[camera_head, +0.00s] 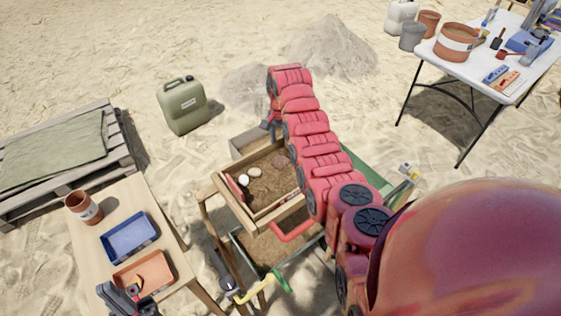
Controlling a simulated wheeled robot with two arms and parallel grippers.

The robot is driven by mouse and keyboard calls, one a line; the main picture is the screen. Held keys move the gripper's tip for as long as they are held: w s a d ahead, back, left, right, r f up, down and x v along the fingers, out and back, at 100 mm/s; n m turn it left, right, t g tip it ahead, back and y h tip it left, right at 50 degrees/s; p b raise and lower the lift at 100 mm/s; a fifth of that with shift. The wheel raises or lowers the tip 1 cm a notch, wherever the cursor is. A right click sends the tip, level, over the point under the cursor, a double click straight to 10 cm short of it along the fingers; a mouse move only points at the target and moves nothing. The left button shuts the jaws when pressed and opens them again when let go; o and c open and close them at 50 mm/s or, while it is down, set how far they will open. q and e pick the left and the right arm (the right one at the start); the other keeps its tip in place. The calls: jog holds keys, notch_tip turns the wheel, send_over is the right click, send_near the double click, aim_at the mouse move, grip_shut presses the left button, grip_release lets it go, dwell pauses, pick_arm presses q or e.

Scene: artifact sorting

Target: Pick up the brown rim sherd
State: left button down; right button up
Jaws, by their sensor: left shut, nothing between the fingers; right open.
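A wooden sieve box (262,218) holds soil and several small pieces. A brownish piece (278,163) lies near its far right side, partly hidden by my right arm; I cannot tell if it is the brown rim sherd. Two pale pieces, one white (243,180) and one cream (255,170), lie to its left. My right gripper (268,126) hangs beyond the box's far edge, mostly hidden behind my red arm; it is open. My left gripper (133,291) is shut and empty above the near edge of the orange tray (157,266) on the small table.
The small wooden table (88,232) also carries a blue tray (130,238) and a brown pot (83,207). A wheelbarrow with a green rim (362,168) stands under the sieve. A green jerrycan (184,106), a pallet (62,160) and a white table (470,75) stand around.

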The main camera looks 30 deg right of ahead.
aim_at(281, 159)
jog(key=shift+s+f, duration=0.1)
jog(key=shift+f, duration=0.05)
jog(key=shift+a+f+p, duration=0.1)
jog(key=shift+f+p, duration=0.4)
jog(key=shift+p, duration=0.05)
notch_tip(281, 159, down, 3)
jog(key=shift+f+p, duration=0.1)
jog(key=shift+p, duration=0.4)
jog(key=shift+f, duration=0.7)
jog(key=c, duration=1)
jog(key=shift+r, duration=0.1)
